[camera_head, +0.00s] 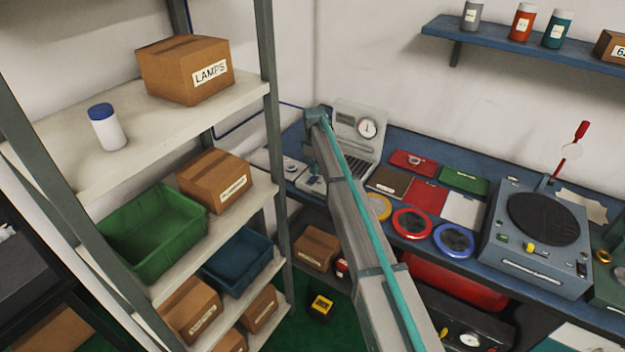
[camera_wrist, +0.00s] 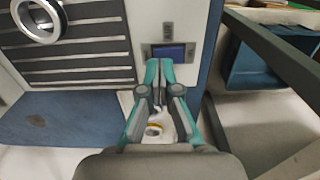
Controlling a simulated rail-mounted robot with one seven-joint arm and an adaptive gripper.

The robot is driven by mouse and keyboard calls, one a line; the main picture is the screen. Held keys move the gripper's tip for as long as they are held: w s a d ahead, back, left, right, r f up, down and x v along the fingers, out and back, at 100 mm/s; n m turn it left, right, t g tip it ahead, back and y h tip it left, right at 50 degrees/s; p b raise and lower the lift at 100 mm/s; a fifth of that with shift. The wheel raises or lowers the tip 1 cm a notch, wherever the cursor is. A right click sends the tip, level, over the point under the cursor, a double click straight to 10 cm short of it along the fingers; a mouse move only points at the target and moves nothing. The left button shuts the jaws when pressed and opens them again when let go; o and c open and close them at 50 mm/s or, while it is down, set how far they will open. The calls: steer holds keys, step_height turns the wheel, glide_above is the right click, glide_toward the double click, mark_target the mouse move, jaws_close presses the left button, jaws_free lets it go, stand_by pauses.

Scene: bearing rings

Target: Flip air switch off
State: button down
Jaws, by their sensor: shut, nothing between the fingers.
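A pale panel with dark slots (camera_wrist: 85,48) fills the upper left of the wrist view. It appears to be the upright grey unit with a gauge (camera_head: 350,125) at the back of the blue bench in the head view. A blue switch (camera_wrist: 172,50) sits in a dark frame on its right part, with a small label above it; I cannot read the label or tell the switch position. My gripper (camera_wrist: 158,66) is shut and empty, its teal fingertips just in front of the switch's lower left. Contact cannot be told.
A dark shelf post (camera_wrist: 262,45) and a blue bin (camera_wrist: 252,75) stand close on the right in the wrist view. The blue bench (camera_head: 300,145) also carries flat boxes, ringed discs and a turntable-like machine (camera_head: 535,240). The storage shelf (camera_head: 80,130) stands left of my arm.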

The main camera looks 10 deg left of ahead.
mark_target(314, 177)
steer(key=shift+f+b, duration=0.4)
steer(key=shift+f, duration=0.75)
stand_by(0.8)
steer(key=shift+r+p, duration=1.3)
steer(key=shift+r, duration=2.2)
